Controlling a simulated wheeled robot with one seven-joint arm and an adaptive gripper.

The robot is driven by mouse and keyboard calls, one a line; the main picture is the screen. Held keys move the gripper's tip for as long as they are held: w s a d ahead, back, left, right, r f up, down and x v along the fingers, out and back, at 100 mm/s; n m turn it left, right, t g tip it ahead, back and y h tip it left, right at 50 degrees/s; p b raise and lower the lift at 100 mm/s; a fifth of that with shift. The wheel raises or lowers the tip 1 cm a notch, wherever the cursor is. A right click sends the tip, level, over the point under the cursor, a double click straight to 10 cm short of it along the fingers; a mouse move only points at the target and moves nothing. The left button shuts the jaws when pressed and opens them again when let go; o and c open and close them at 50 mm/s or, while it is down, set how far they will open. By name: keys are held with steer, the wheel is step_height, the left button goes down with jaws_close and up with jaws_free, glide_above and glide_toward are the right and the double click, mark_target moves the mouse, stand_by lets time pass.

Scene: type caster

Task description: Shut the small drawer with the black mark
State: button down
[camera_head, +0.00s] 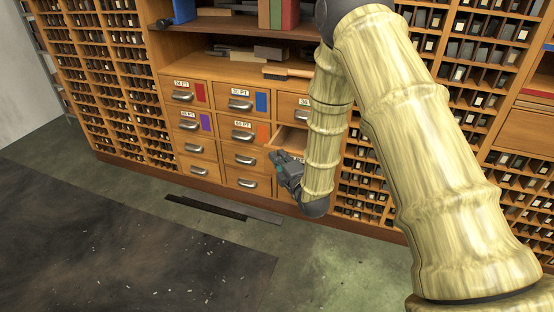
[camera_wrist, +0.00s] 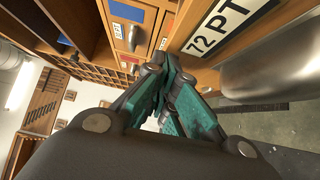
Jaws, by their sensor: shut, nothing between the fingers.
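One small drawer (camera_head: 288,138) in the right column, second row, stands pulled out, its inside showing. My arm hides much of its front. My gripper (camera_head: 279,157) is shut and empty at the left part of this drawer's front in the head view. In the wrist view the shut teal fingers (camera_wrist: 168,82) are close to a wooden drawer front with a "72 PT" label (camera_wrist: 222,22) and a large metal cup handle (camera_wrist: 275,70). I cannot tell whether the fingers touch it.
Other small drawers, such as the one with an orange mark (camera_head: 263,132) and the one with a purple mark (camera_head: 206,123), look shut. Dark and grey strips (camera_head: 222,208) lie on the floor below. Type-case racks (camera_head: 120,90) flank the drawers. The floor in front is open.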

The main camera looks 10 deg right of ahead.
steer(key=w+d+p, duration=0.1)
steer(key=w+d, duration=0.5)
steer(key=w, duration=0.3)
